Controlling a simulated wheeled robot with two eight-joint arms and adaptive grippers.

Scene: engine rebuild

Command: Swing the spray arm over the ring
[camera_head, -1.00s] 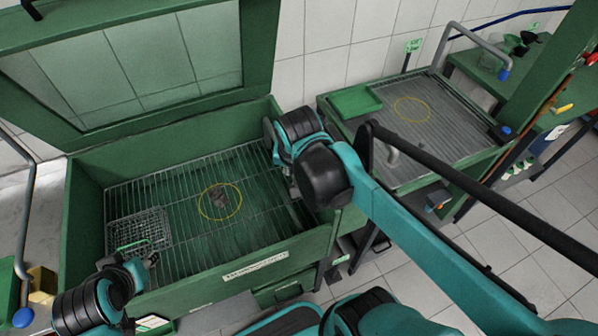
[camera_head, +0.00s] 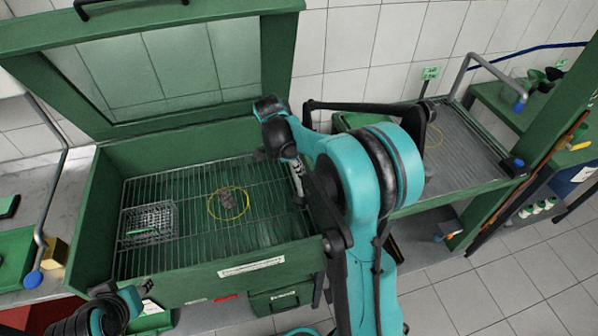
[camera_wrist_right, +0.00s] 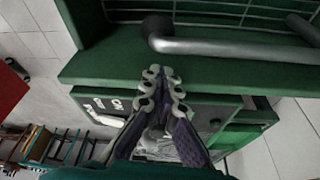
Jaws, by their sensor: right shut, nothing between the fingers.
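A yellow ring (camera_head: 228,203) lies on the wire rack inside the green wash tank (camera_head: 250,268), with a small brownish part within it. A grey tube with a rounded end (camera_wrist_right: 230,46), which looks like the spray arm, crosses above the green rim in the right wrist view. My right gripper (camera_wrist_right: 163,78) is shut and empty, with its fingertips just below the tube and apart from it.
A wire basket (camera_head: 150,222) stands on the rack, left of the ring. The tank's raised lid (camera_head: 150,60) stands behind. Bent grey pipes with blue tips stand at the left (camera_head: 58,170) and far right (camera_head: 470,72).

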